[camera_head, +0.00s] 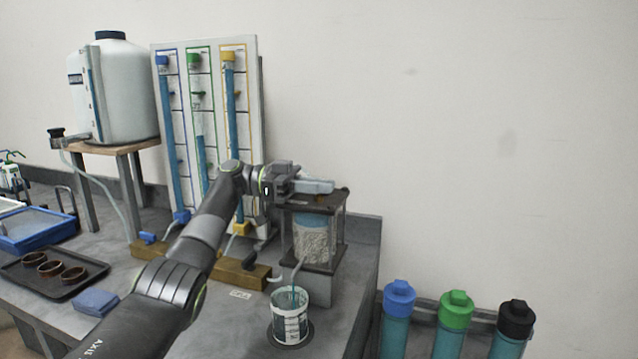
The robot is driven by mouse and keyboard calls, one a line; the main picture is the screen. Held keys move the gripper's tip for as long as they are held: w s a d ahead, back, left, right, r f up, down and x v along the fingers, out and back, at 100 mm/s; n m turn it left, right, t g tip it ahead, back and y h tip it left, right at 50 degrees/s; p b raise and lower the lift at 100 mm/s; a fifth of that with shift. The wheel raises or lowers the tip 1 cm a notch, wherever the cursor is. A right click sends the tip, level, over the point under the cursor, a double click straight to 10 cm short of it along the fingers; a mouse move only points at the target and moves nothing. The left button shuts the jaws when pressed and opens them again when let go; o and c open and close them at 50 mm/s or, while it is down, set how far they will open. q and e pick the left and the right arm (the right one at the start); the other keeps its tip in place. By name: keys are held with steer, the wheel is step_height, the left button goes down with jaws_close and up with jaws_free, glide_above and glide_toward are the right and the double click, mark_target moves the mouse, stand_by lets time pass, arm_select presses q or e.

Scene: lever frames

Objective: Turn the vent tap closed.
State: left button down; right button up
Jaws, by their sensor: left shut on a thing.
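My left gripper (322,187) is at the top plate of a small dark frame that holds a clear cylinder (312,240). The fingers lie level, just over the plate, and are shut on a small part there. That part fits the vent tap, but the fingers hide it, so I cannot tell which way its handle points. The cylinder has a blue layer above pale grainy filling. My right gripper is not in view.
A white tank (120,90) stands on a stool at left. Blue, green and black-capped bottles (456,310) stand at right. A black tray (90,285) holds three brown rings.

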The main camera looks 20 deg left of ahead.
arm_select(q)
steer(key=shift+m+g+p, duration=0.3)
steer(key=shift+m+g, duration=0.1)
steer(key=shift+g, duration=0.3)
steer(key=shift+f+g, duration=0.1)
steer(key=shift+g, duration=0.2)
steer(key=c, duration=1.5)
jaws_free()
